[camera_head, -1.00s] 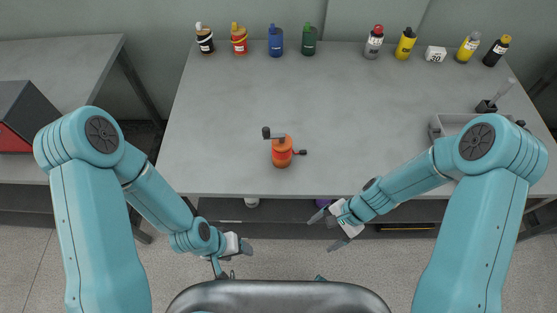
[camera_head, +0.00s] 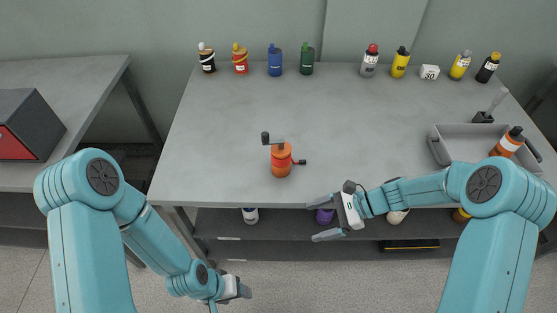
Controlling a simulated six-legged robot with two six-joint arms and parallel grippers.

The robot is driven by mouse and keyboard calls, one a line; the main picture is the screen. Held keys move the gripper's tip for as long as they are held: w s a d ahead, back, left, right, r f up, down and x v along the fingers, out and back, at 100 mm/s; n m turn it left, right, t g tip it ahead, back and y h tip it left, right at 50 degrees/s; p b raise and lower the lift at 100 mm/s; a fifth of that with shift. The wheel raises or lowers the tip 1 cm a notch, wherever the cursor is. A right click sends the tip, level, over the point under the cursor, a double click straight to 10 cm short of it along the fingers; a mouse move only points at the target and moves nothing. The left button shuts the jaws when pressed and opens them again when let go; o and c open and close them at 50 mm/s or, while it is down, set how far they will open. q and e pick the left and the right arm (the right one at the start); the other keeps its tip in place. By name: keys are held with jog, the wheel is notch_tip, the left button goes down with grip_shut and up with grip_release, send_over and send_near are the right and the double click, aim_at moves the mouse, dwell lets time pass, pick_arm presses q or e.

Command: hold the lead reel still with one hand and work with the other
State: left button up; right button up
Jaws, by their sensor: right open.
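The lead reel appears to be the orange device (camera_head: 281,163) with a dark crank on top and a small side knob. It stands upright on the grey table (camera_head: 230,125), left of the table's middle and near its front edge. My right gripper (camera_head: 322,219) is open and empty, in front of the table's front edge, below and right of the reel in the picture. My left gripper (camera_head: 241,291) is lower left, well apart from the reel, near the bottom of the view. Its fingers are small and seen edge-on, so its opening is unclear.
Several bottles stand along the back edge, with a white block marked 30 (camera_head: 429,72). A grey tray (camera_head: 462,131) at the right holds an orange-and-white bottle (camera_head: 507,142). A second table (camera_head: 85,85) with a dark box (camera_head: 30,122) is at left. The table's middle is clear.

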pick_arm(q)
jog(key=shift+w+f+b, duration=0.25)
jog(key=shift+f+b, duration=0.05)
pick_arm(e)
jog(key=shift+w+r+m+y, duration=0.2)
jog(key=shift+w+r, duration=0.1)
jog(key=shift+w, duration=0.2)
jog(key=shift+w+r+m+y, duration=0.1)
jog(key=shift+w+r+y, duration=0.15)
jog(key=shift+w, duration=0.2)
pick_arm(q)
jog(key=shift+w, duration=0.1)
